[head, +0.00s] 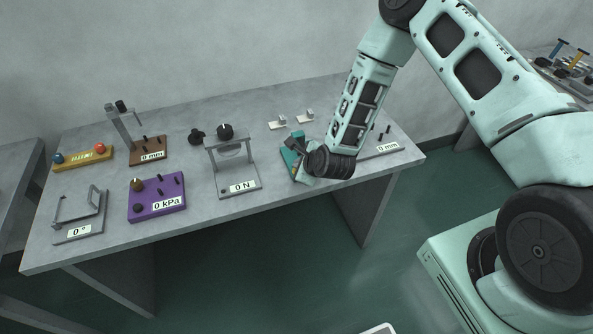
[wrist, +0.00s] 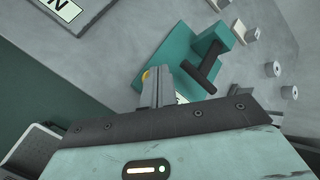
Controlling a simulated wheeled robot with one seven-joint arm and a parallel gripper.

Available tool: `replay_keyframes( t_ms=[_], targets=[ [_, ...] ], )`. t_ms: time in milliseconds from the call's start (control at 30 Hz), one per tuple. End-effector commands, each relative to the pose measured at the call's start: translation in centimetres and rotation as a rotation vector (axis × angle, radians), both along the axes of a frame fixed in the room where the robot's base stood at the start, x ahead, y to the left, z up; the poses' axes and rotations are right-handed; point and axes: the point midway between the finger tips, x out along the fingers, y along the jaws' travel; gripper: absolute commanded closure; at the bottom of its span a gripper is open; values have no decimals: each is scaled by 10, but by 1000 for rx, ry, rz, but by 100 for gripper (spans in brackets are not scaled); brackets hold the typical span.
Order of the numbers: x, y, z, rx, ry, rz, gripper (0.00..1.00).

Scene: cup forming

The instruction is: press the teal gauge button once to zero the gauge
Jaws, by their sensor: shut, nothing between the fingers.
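The teal gauge (head: 289,157) stands on the grey table, partly hidden behind the end of my arm in the head view. In the wrist view the teal gauge (wrist: 165,62) has a raised block and a dark T-shaped handle; its white label is mostly hidden behind my gripper. A small round yellow button (wrist: 146,76) shows on it, just left of my fingertips and partly covered by them. My gripper (wrist: 172,78) is shut and empty, with its fingertips over the gauge's near edge beside the button. I cannot tell whether they touch it.
Left of the teal gauge stands a grey frame gauge marked 0 N (head: 240,187), then a purple kPa gauge (head: 157,198). A grey 0 mm gauge (head: 388,147) lies to the right. Small white blocks (head: 277,124) sit behind. The table's front edge is close.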

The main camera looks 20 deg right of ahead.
Motion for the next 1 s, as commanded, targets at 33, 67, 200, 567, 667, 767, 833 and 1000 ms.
replay_keyframes(
  t_ms=[33, 67, 200, 567, 667, 767, 833, 1000],
  targets=[
    [0, 0, -2, 0, 0, 0, 100],
    [0, 0, -2, 0, 0, 0, 100],
    [0, 0, -1, 0, 0, 0, 100],
    [0, 0, -4, 0, 0, 0, 100],
    [0, 0, -5, -1, 1, -1, 100],
    [0, 0, -6, -1, 1, -1, 100],
    [0, 0, -7, -1, 1, -1, 100],
    [0, 0, -9, 0, 1, -1, 100]
  ],
)
